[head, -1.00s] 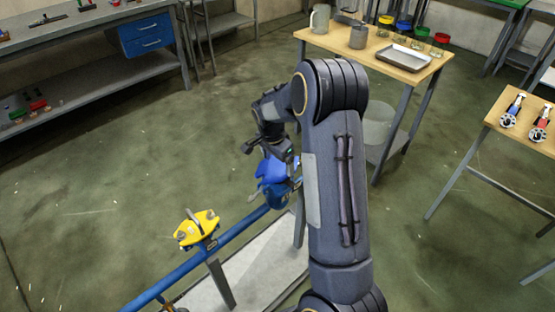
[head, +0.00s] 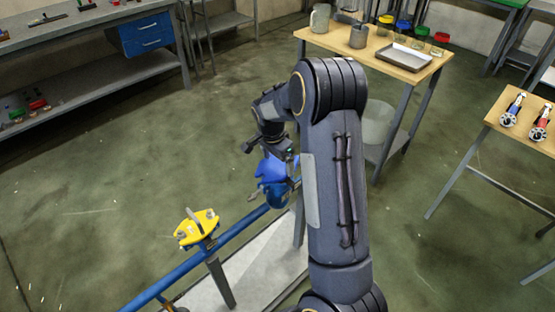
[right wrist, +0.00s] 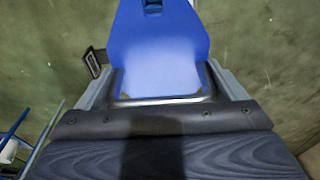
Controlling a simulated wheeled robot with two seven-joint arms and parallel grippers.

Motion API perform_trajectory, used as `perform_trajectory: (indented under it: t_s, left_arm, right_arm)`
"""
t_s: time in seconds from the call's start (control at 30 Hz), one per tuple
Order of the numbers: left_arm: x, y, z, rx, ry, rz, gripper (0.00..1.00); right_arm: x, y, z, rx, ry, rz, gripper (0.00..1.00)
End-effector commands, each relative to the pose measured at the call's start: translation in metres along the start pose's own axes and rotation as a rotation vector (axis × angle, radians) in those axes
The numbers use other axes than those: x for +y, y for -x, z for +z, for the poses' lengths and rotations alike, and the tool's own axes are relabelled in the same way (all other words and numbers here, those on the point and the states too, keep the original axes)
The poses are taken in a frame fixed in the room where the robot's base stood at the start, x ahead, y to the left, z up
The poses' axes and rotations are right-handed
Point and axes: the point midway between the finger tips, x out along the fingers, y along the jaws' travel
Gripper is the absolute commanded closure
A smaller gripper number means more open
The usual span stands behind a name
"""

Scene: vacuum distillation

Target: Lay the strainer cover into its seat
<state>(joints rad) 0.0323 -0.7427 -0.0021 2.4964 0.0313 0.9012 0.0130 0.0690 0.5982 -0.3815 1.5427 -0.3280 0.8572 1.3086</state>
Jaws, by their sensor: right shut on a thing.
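The strainer cover looks to be the blue plate in my right gripper (head: 276,158). In the right wrist view the blue cover (right wrist: 160,45) fills the top middle, and the gripper is shut on its near end. In the head view the cover (head: 270,170) hangs just above a blue strainer body (head: 277,194) on the blue pipe (head: 240,228). I cannot tell whether the cover touches the body. The seat is hidden behind the cover and my arm. My left gripper is not in view.
A yellow fitting (head: 197,227) stands on the pipe to the left. A wooden table (head: 400,65) with mugs and a tray stands at the back. A side table (head: 525,125) with small valves is at the right. The green floor at left is clear.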

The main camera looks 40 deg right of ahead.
Motion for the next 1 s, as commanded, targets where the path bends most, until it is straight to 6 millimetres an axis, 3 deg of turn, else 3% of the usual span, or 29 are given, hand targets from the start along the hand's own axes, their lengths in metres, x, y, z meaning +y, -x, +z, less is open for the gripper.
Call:
perform_trajectory:
  t_s: [1.0]
  left_arm:
    - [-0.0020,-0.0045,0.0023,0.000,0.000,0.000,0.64]
  right_arm:
    - [-0.0010,-0.0050,0.0002,0.002,0.000,-0.004,0.68]
